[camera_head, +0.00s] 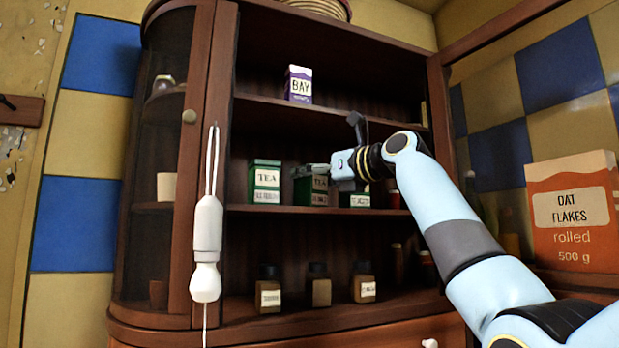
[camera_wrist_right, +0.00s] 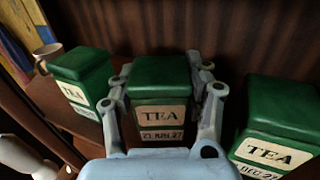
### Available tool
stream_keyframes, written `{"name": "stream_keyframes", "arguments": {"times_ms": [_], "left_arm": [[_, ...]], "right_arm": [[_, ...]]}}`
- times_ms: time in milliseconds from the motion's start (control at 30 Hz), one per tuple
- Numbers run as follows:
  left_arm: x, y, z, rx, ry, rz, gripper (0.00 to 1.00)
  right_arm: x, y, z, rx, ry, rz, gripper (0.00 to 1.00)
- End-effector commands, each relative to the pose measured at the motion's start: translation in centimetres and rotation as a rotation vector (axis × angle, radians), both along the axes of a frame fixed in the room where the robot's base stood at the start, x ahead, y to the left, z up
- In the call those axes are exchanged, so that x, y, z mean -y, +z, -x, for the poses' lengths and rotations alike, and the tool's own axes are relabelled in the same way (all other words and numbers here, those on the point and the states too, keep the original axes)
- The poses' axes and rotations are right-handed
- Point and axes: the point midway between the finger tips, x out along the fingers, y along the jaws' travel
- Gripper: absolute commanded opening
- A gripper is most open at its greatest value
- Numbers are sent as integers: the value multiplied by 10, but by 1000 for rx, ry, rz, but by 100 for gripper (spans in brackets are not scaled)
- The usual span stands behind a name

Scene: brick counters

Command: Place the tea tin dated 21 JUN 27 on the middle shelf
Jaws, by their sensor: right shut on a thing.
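Three green tea tins with white labels stand in a row on the middle shelf (camera_head: 330,211) of the cabinet. The left tin (camera_head: 265,178) also shows in the wrist view (camera_wrist_right: 80,68); its date is too blurred to read. My right gripper (camera_head: 318,170) is shut on the middle tin (camera_head: 312,194), with one finger on each side. My left gripper is not in view.
A purple-and-white BAY box (camera_head: 299,84) stands on the shelf above. Several brown jars (camera_head: 320,287) stand on the shelf below. A white object (camera_head: 206,240) hangs at the left. A large oat flakes box (camera_head: 573,212) stands at the right. The upper shelf has free room.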

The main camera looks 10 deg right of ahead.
Motion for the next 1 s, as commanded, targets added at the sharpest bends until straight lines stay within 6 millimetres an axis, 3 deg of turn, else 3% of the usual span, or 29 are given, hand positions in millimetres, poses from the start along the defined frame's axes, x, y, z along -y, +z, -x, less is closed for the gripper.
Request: {"name": "stream_keyframes", "arguments": {"times_ms": [233,267,400,767,1000], "left_arm": [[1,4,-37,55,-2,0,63],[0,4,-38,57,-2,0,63],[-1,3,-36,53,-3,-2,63],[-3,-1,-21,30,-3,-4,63],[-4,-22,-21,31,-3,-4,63]], "right_arm": [[0,-3,0,-2,0,0,9],[0,-3,0,-2,0,0,53],[0,-3,0,-2,0,0,71],[2,0,2,1,-1,1,73],[28,-4,39,2,-4,3,73]]}}
